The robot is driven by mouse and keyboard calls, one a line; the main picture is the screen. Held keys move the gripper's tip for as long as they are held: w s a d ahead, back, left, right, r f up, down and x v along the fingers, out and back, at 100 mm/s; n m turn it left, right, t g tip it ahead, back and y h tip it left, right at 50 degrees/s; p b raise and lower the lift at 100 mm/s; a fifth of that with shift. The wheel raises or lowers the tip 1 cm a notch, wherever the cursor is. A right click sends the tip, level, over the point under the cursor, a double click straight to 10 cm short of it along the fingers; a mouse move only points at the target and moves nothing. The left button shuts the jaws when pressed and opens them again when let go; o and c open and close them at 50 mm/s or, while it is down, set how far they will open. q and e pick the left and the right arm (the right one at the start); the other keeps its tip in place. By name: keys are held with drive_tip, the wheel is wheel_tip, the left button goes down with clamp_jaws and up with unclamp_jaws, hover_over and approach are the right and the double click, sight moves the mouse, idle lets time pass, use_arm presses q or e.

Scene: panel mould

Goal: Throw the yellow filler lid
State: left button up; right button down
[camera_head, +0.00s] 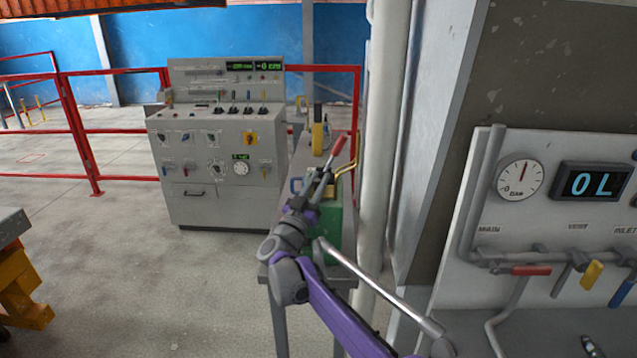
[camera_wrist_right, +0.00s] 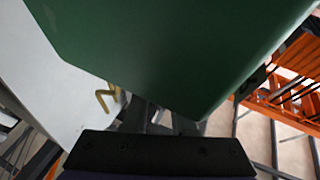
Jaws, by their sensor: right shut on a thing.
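A green box-like tank (camera_head: 333,225) stands on a narrow grey bench, partly behind my right arm. Its green side fills the upper right wrist view (camera_wrist_right: 180,50). A bent yellow rod (camera_head: 347,172) stands at the tank's top; a bent yellow piece also shows in the right wrist view (camera_wrist_right: 108,98). A separate upright yellow block (camera_head: 317,132) with a dark top stands farther back. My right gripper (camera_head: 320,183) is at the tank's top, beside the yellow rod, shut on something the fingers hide. A red-ended grey lever (camera_head: 338,146) rises just above it. My left gripper is out of view.
A grey control console (camera_head: 215,150) stands behind, left of the bench. A pale column (camera_head: 378,150) rises close on the bench's right. A panel with a gauge (camera_head: 519,180) and coloured valve handles is at right. Open floor (camera_head: 120,250) lies at left.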

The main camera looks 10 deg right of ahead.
drive_tip(key=shift+f, duration=0.1)
drive_tip(key=c, duration=0.7)
unclamp_jaws()
drive_tip(key=b+v, duration=0.1)
drive_tip(key=v, duration=0.9)
drive_tip(key=shift+s+a+f, duration=0.1)
drive_tip(key=shift+s+a, duration=0.15)
drive_tip(key=shift+s, duration=0.1)
